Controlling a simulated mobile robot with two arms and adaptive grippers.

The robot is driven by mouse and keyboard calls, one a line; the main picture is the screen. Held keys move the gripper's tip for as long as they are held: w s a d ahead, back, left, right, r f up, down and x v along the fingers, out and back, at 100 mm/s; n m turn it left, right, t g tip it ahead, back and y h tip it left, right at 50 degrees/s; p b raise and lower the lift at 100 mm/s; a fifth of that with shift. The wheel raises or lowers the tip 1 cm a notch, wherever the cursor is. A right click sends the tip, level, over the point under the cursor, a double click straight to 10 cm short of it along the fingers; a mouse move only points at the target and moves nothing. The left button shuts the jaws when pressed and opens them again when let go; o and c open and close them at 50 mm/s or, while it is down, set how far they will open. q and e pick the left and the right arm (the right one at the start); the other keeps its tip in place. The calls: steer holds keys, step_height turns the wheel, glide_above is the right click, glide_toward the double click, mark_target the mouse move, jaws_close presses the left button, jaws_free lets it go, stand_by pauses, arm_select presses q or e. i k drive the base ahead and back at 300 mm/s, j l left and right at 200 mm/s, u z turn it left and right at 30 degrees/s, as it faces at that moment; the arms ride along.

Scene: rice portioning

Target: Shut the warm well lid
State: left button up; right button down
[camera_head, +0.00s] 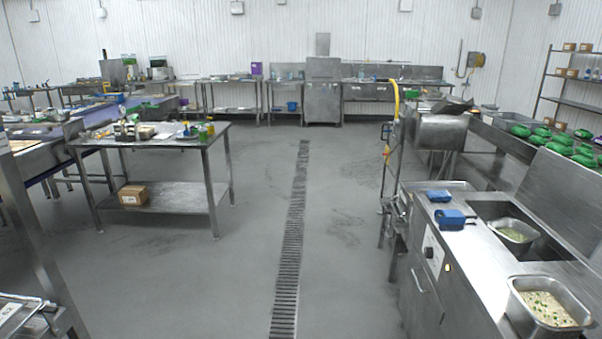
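The warm well (485,209) appears as a dark rectangular opening in the steel counter at the right, and it is uncovered. A steel pan (514,241) with pale green food sits in its near part. A broad steel panel (553,192) slants up behind the opening at the right edge of the view; it looks like the lid, standing raised. A second pan (549,307) filled with rice and green bits stands in the counter nearer to me. Neither of my grippers shows in the head view.
Two blue objects (451,219) lie on the counter's left side. Green items (553,142) line the shelf behind the panel. A steel table (150,140) with small goods stands at the left. The grey floor (345,230) around the drain grate (291,250) is clear.

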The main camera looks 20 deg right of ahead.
mark_target(566, 194)
steer(key=i+l, duration=0.1)
steer(key=i, duration=0.75)
steer(key=i+l, duration=0.1)
steer(key=i, duration=0.8)
steer(key=l+z, duration=0.05)
